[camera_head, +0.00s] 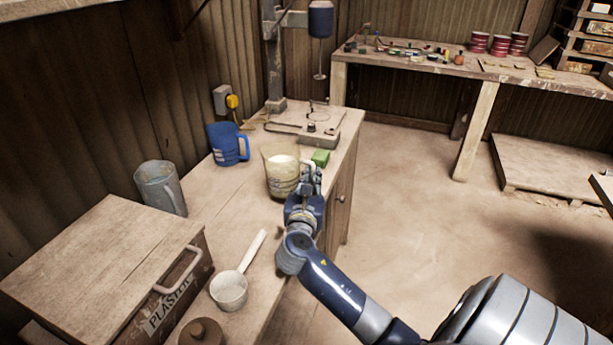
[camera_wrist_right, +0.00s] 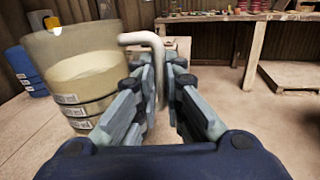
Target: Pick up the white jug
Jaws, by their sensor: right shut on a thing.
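The white jug (camera_head: 280,172), a cream translucent one with pale contents and dark marks on its side, stands upright on the wooden bench. In the right wrist view the jug (camera_wrist_right: 85,85) fills the left side, and its pale handle (camera_wrist_right: 140,38) runs down between my fingers. My right gripper (camera_head: 309,178) is at the jug's right side, shut on the handle; it also shows in the right wrist view (camera_wrist_right: 160,85). The fingers hide part of the handle. I cannot tell whether the jug's base touches the bench. My left gripper is not in view.
A blue jug (camera_head: 228,145) and a grey jug (camera_head: 160,187) stand to the left. A white scoop (camera_head: 229,291) and a plaster box (camera_head: 100,262) are in front. The bench's right edge is close.

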